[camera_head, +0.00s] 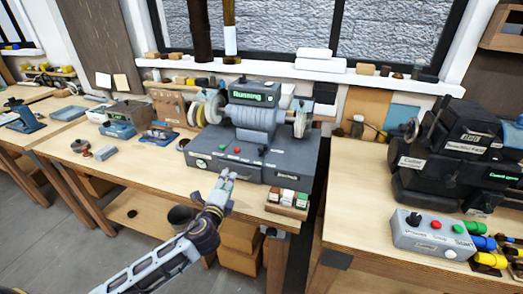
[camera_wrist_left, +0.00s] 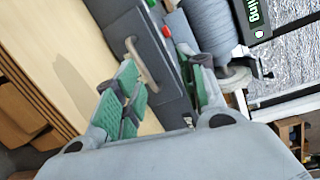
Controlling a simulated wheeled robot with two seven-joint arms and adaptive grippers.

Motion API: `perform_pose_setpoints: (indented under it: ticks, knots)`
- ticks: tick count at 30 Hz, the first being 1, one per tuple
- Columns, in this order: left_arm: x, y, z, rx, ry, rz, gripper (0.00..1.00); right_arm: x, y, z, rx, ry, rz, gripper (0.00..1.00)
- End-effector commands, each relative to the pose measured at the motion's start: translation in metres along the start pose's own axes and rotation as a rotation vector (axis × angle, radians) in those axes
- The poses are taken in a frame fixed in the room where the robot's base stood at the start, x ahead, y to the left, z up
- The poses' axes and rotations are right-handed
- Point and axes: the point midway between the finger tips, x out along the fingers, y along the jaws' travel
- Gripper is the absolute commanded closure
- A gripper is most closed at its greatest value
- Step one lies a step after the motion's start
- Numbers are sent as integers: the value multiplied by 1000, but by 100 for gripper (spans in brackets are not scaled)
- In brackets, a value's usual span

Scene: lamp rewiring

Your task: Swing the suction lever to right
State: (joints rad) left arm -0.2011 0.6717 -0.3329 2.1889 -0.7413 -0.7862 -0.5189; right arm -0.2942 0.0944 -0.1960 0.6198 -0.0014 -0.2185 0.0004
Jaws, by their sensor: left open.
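The grey machine (camera_head: 245,150) stands on the middle workbench, with a screen reading "Running" and buttons on its sloped front. A pale bar-like lever (camera_wrist_left: 148,65), which looks like the suction lever, shows on the machine's front face in the left wrist view. My left gripper (camera_head: 228,174) is at the machine's lower front in the head view. In the left wrist view its green-padded fingers (camera_wrist_left: 158,62) are apart, with the lever showing between their tips. I cannot tell whether they touch it. In the head view the lever is not clear, being at or behind the gripper.
A wooden tray of small blocks (camera_head: 287,199) sits right of my left gripper at the bench edge. A black machine (camera_head: 450,160) and grey control box (camera_head: 433,234) stand on the right bench. The bench top (camera_head: 150,180) left of the gripper is mostly clear.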

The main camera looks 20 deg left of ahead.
Motion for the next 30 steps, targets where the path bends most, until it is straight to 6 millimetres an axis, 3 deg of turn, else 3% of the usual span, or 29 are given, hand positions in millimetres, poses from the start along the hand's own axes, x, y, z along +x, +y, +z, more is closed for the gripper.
perform_pose_setpoints:
  ticks: [6,12,21,30]
  knots:
    - [21,-34,-6,366,89,-196,60,0,-1,-1,0,1,-1,100]
    - [34,-50,-14,723,166,-354,60,0,-1,0,0,1,-1,100]
    - [47,-48,-14,1210,265,-517,60,0,-1,0,0,1,-1,100]
    - [50,-43,-11,1345,295,-552,60,0,-1,0,0,0,-1,100]
